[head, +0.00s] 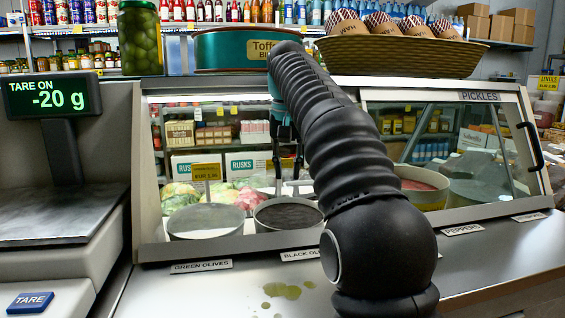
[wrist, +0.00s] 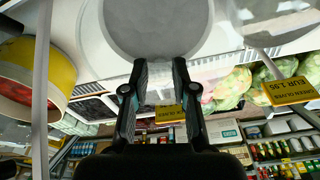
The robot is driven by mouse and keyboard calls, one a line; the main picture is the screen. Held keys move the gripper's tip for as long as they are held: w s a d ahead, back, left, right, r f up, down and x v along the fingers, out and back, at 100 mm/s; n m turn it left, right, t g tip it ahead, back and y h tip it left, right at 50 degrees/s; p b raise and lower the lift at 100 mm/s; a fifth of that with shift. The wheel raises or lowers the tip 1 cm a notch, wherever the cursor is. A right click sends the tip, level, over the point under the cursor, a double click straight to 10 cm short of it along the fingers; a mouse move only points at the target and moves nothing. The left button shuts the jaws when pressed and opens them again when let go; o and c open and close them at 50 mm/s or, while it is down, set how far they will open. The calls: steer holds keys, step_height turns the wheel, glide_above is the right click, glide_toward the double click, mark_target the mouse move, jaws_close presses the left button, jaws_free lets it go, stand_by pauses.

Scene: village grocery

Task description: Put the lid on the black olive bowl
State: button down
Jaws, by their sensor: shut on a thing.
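The black olive bowl (head: 288,214) stands in the counter case behind the label "BLACK OLIVES". Its round top looks dark. My gripper (head: 287,166) is inside the case, above and behind this bowl, and partly hidden by my arm. In the wrist view my gripper (wrist: 161,75) has its fingers around a small pale grip. A broad greyish round lid (wrist: 155,28) appears just past the fingertips. The lid is hard to make out in the head view, and its gap to the bowl cannot be told.
The green olive bowl (head: 206,221) stands close on the left. The pepper bowl (head: 424,187) is on the right, behind my arm. A basket (head: 400,55) and a green tin (head: 225,50) stand on the case top. A scale (head: 60,215) is at the left.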

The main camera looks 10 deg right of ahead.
mark_target(290, 183)
steer(key=shift+d+f, duration=0.1)
steer(key=shift+d, duration=0.4)
steer(key=shift+s+a+f, duration=0.1)
steer(key=shift+a+f, duration=0.05)
steer(key=shift+f, duration=0.65)
steer(key=shift+a+f, duration=0.15)
steer(key=shift+f, duration=0.6)
steer(key=shift+f+b, duration=0.75)
steer(key=shift+f, duration=0.75)
steer(key=shift+s+p, duration=0.1)
steer(key=shift+p, duration=0.35)
steer(key=shift+f+p, duration=0.15)
steer(key=shift+p, duration=0.15)
stand_by(0.4)
steer(key=shift+c, duration=1.8)
jaws_free()
steer(key=shift+r, duration=3.5)
